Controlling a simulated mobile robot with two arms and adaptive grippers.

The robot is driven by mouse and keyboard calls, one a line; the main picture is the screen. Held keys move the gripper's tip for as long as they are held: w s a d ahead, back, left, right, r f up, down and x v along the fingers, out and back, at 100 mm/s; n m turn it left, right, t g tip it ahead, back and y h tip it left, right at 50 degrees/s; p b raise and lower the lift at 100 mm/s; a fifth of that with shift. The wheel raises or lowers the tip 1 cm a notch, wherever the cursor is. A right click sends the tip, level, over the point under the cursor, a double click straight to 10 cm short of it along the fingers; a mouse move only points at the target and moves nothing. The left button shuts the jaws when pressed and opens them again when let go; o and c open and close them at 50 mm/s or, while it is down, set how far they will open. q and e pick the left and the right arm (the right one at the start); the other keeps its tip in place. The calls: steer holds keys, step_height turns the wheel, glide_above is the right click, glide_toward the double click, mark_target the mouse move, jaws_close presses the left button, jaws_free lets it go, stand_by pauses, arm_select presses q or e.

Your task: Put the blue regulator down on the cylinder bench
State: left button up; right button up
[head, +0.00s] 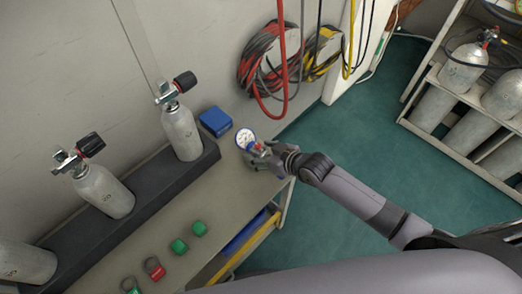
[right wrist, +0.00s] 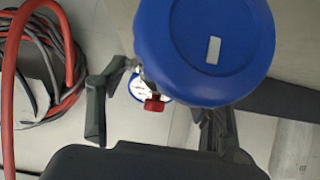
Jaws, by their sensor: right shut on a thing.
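The blue regulator shows in the head view as a white-faced gauge with a blue rim (head: 245,138) and a small red part beside it. In the right wrist view its large round blue body (right wrist: 205,45) fills the top, with a red knob and part of the gauge below. My right gripper (head: 268,157) is shut on the regulator, over the right end of the grey cylinder bench (head: 222,192). I cannot tell whether the regulator touches the bench. The gripper hides part of it in the head view. My left gripper is not in view.
Grey cylinders (head: 182,132) with valves stand in a black rack (head: 150,193) along the wall. A blue box (head: 215,121) lies just left of the regulator. Green and red fittings (head: 179,246) line the bench front. Hoses (head: 262,60) hang behind. Bare bench lies between rack and fittings.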

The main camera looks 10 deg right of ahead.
steer(key=shift+r+p, duration=0.15)
steer(key=shift+p, duration=0.2)
steer(key=shift+f+b, duration=0.4)
steer(key=shift+f, duration=0.35)
stand_by(0.5)
stand_by(0.6)
steer(key=shift+f, duration=0.4)
stand_by(0.6)
steer(key=o, duration=1.8)
steer(key=shift+f, duration=0.1)
steer(key=shift+o, duration=0.2)
